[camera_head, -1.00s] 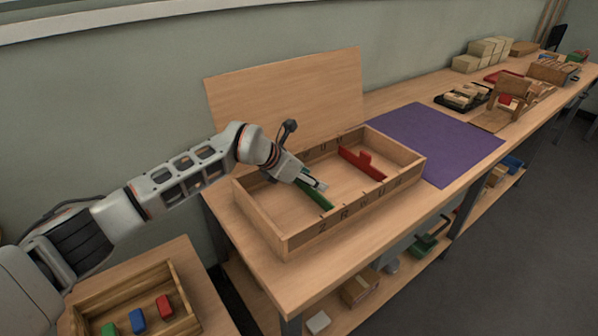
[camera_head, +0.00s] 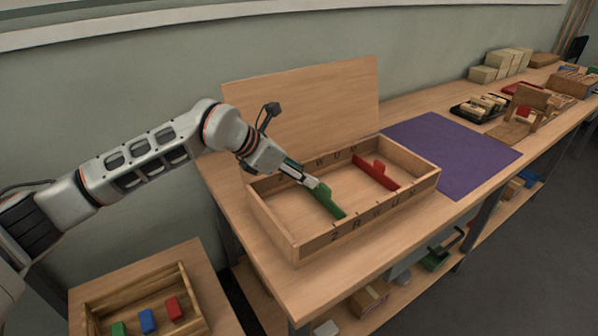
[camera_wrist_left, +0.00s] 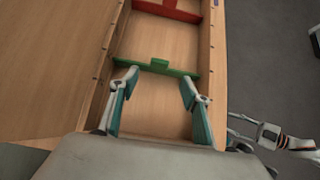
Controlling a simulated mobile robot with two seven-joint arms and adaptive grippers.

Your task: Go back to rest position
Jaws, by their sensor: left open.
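My left gripper (camera_head: 306,178) is over the wooden box on the bench, just above and beside the green divider (camera_head: 328,203). In the left wrist view my left gripper (camera_wrist_left: 158,98) has its two fingers spread wide with nothing between them, and the green divider (camera_wrist_left: 157,67) lies across the box just beyond the fingertips. The red divider (camera_head: 376,174) stands across the box further right. It also shows at the top of the left wrist view (camera_wrist_left: 168,11). The wooden box (camera_head: 362,226) has letters on its front wall.
A purple mat (camera_head: 452,152) lies right of the box. A wooden board (camera_head: 305,103) stands behind it. A lower tray (camera_head: 190,288) at front left holds green, blue and red blocks. Trays and stacked blocks (camera_head: 500,64) fill the far bench end.

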